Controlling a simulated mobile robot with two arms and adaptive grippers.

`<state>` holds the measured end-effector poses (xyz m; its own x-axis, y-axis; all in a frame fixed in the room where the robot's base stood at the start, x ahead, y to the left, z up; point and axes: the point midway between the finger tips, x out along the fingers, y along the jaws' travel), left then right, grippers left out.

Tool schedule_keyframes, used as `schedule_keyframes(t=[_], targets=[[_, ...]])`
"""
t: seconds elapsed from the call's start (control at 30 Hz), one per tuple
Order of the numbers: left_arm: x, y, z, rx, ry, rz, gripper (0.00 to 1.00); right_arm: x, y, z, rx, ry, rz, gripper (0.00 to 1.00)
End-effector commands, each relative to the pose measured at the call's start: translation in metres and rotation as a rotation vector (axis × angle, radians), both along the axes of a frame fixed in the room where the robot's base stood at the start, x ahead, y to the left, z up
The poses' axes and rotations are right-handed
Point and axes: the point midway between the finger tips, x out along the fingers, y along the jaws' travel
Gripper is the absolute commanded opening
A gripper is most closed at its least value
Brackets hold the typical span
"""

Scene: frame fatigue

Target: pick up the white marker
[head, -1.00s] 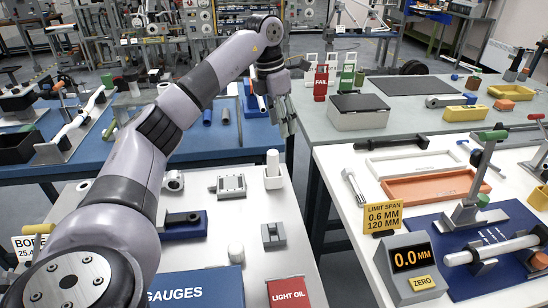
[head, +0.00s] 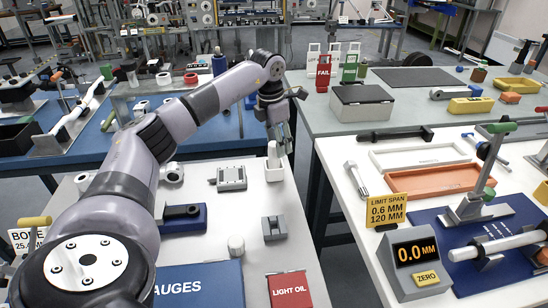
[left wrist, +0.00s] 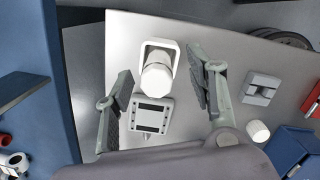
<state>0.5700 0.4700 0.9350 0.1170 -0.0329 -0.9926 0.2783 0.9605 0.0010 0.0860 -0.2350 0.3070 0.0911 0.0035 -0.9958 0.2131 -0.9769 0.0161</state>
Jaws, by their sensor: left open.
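The white marker (head: 273,150) stands upright in a small white holder (head: 274,174) at the far right corner of the near white table. In the left wrist view the marker (left wrist: 157,77) shows as a white cylinder inside the holder's square rim (left wrist: 173,46). My left gripper (head: 280,141) is open just above the holder, and its fingers partly cover the marker in the head view. In the left wrist view the fingers of the gripper (left wrist: 159,72) are spread on either side of the marker, with gaps on both sides. My right gripper is not in view.
A grey slotted fixture (head: 231,178) sits left of the holder. A grey block (head: 273,228), a white cylinder (head: 236,245), a blue gauges box (head: 199,285) and a red light oil can (head: 290,291) are nearer.

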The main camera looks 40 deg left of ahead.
Motion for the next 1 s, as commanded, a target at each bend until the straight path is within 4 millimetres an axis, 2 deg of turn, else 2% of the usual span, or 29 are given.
schedule_keyframes(t=[0.33, 0.63, 1.0], targets=[[-0.001, 0.006, -0.046, 0.0, 0.003, 0.001, 0.51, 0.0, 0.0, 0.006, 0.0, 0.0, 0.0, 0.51], [0.0, 0.006, -0.052, 0.0, 0.001, 0.0, 0.51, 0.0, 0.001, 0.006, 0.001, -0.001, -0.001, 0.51], [0.0, 0.006, -0.051, 0.0, 0.001, 0.0, 0.27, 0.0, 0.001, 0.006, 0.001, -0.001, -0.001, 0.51]])
